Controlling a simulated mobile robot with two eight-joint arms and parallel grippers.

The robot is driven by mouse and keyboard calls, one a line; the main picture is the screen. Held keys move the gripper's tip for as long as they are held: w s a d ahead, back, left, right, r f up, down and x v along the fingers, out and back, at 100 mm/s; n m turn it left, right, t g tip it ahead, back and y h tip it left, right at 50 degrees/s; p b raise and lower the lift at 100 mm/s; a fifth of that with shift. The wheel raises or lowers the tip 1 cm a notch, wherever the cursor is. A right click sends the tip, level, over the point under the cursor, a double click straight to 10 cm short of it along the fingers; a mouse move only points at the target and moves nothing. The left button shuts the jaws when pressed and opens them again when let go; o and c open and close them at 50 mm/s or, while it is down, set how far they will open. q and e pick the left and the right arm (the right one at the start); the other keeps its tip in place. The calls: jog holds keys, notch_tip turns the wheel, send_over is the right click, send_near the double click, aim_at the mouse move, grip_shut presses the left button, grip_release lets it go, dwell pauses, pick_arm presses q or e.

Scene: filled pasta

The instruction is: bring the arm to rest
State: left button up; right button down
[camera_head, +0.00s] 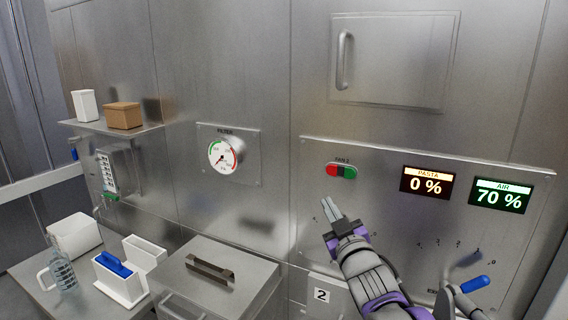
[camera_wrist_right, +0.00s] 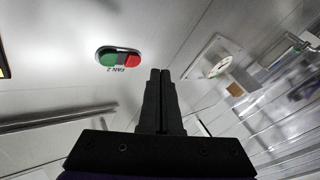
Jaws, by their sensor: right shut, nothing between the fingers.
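My right gripper (camera_head: 331,209) points up and left in front of the steel panel, below the red and green fan button (camera_head: 341,171). Its fingers are shut together and empty. In the right wrist view the closed fingers (camera_wrist_right: 160,75) rise from the bottom centre, with the fan button (camera_wrist_right: 118,58) to their upper left, apart from them. My right arm comes in from the bottom right and hides part of the lower panel. My left gripper is not in view.
Displays read pasta 0 % (camera_head: 426,186) and air 70 % (camera_head: 501,196). A blue-handled lever (camera_head: 475,284) sticks out at the lower right. A round gauge (camera_head: 223,155) is on the wall. A steel box (camera_head: 226,262), white containers (camera_head: 75,236) and a jug (camera_head: 62,275) stand left.

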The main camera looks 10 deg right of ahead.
jog(key=s+f+m+g+p, duration=0.1)
jog(key=s+f+g, duration=0.6)
jog(key=s+f, duration=0.9)
jog(key=s+f+m+g+h+p, duration=0.1)
jog(key=s+f+m+g, duration=0.3)
jog(key=s+f, duration=1.1)
jog(key=f+g, duration=0.1)
jog(key=g, duration=0.2)
jog(key=shift+s+a, duration=0.35)
jog(key=shift+s, duration=0.05)
jog(key=shift+f, duration=0.1)
